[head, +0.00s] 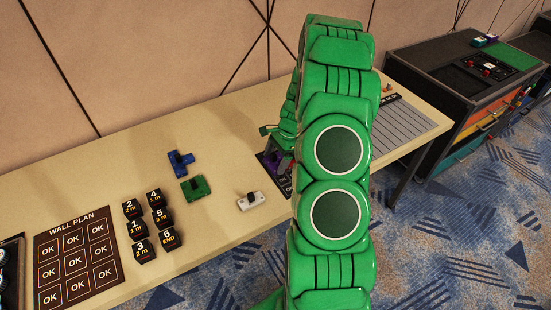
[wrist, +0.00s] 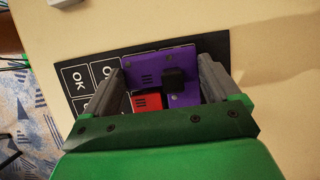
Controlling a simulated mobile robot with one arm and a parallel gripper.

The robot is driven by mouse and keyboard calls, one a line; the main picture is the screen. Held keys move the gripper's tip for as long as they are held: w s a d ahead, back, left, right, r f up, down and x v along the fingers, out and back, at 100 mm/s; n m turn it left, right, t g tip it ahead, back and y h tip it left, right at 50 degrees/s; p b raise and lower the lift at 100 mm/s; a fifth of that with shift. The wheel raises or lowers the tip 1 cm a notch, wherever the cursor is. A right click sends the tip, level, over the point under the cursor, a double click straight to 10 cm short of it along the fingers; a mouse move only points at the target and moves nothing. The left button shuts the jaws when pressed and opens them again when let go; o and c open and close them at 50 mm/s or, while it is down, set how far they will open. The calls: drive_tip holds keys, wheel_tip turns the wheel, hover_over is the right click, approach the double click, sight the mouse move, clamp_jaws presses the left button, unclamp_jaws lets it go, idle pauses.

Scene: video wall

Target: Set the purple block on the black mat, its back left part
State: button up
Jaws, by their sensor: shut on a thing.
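The purple block (wrist: 160,63), a flat piece with a dark knob, lies between the two fingers of my gripper (wrist: 160,88) in the wrist view. My gripper is shut on it. The block is over or on the black mat (wrist: 92,58), which has white-outlined OK cells; I cannot tell whether it touches the mat. In the head view a bit of the purple block (head: 273,156) and a corner of the mat (head: 286,187) show beside my green arm, which hides most of both.
A red block (wrist: 148,101) sits beside the purple one, partly hidden by my gripper. On the table (head: 225,130) are a blue block (head: 180,161), a green block (head: 195,187), a white block (head: 251,200), several black numbered cubes (head: 137,229) and a WALL PLAN board (head: 78,264).

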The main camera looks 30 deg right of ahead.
drive_tip(key=o, duration=1)
drive_tip(key=shift+c, duration=0.2)
drive_tip(key=shift+r, duration=0.1)
drive_tip(key=v, duration=1.2)
drive_tip(key=s+a+r+n+g, duration=0.1)
drive_tip(key=s+a+r+n, duration=0.4)
drive_tip(key=a+r, duration=0.55)
drive_tip(key=s+a+r+n+h, duration=0.2)
drive_tip(key=s+a+r+n, duration=0.2)
drive_tip(key=s+a+r, duration=0.35)
drive_tip(key=s+a+r+n+h, duration=0.1)
drive_tip(key=s+a+n, duration=0.2)
drive_tip(key=s, duration=0.8)
drive_tip(key=s+a+r+n+h, duration=0.1)
drive_tip(key=s+a+n, duration=0.3)
drive_tip(key=s, duration=0.7)
drive_tip(key=shift+s+a+r+n+g, duration=0.2)
drive_tip(key=shift+s+a+n+g, duration=0.15)
drive_tip(key=shift+n, duration=0.65)
